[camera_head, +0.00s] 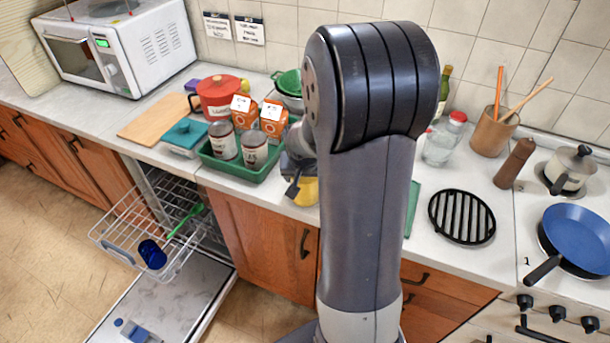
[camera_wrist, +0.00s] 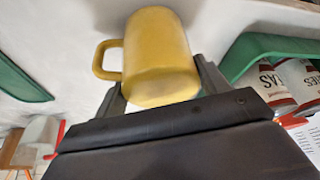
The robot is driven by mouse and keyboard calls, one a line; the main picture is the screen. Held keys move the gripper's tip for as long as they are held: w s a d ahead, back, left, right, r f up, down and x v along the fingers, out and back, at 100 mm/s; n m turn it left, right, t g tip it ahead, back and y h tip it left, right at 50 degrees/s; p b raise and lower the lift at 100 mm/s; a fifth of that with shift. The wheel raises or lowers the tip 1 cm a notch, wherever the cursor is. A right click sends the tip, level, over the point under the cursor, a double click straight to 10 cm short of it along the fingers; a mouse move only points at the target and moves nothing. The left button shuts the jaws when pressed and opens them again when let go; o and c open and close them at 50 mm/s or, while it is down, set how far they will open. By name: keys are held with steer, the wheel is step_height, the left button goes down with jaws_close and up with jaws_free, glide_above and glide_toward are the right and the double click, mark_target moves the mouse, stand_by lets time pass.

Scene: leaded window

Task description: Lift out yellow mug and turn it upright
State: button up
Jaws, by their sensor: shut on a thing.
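The yellow mug (camera_head: 306,192) is at the counter's front edge, just right of the green tray, partly hidden behind my arm. In the wrist view the mug (camera_wrist: 158,45) sits between my two fingers, with its handle out to the left and a paler round end toward me. My gripper (camera_wrist: 163,88) is shut on the mug; in the head view my gripper (camera_head: 295,182) is mostly hidden by the arm. I cannot tell whether the mug touches the counter, or whether the pale end is its base or mouth.
The green tray (camera_head: 213,160) holds cans and orange cartons. The dishwasher is open at the left, its rack (camera_head: 128,226) pulled out with a blue cup (camera_head: 152,254) in it. A black trivet (camera_head: 462,217) lies to the right, with a green mat (camera_head: 412,208) beside my arm.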

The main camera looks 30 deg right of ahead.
steer(key=shift+f, duration=0.25)
steer(key=o, duration=1.3)
steer(key=shift+r, duration=0.1)
steer(key=b+v, duration=0.1)
steer(key=v, duration=0.9)
steer(key=shift+s+r, duration=0.15)
steer(key=shift+r, duration=0.2)
steer(key=x, duration=1)
steer(key=shift+f+p, duration=0.4)
steer(key=shift+r+p, duration=0.3)
steer(key=shift+f+b, duration=0.3)
steer(key=shift+b, duration=0.05)
